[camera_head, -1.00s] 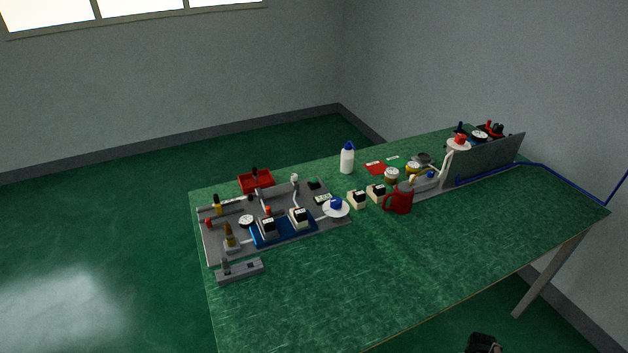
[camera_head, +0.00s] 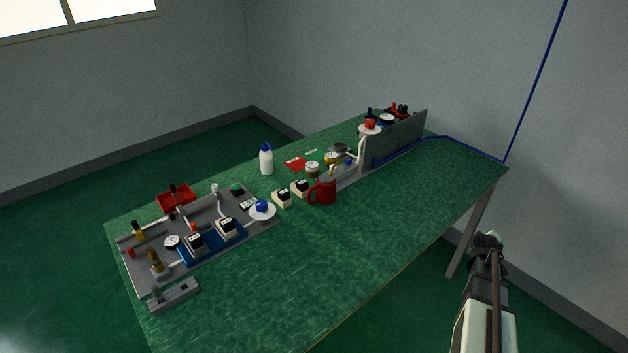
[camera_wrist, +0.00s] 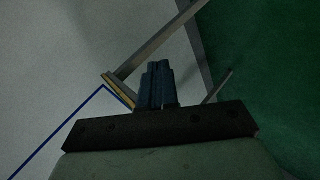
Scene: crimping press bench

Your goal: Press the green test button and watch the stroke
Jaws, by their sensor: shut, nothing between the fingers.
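No green test button can be made out for certain. A small dark green block (camera_head: 237,189) sits at the back edge of the grey base board (camera_head: 140,273) on the left of the bench; I cannot tell if it is a button. My gripper (camera_head: 487,241) is at the lower right in the head view, off the bench's right side and well apart from the boards. In the wrist view its two dark fingers (camera_wrist: 157,84) are together with nothing between them. They point toward a table leg, the wall and the floor.
The green bench top (camera_head: 300,285) is clear along its front. A red mug (camera_head: 324,190), a white bottle (camera_head: 266,160) with a blue cap and several pale blocks stand mid-bench. A grey upright panel (camera_head: 398,138) stands at the far right. A blue cable (camera_head: 470,149) runs along the bench to the wall.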

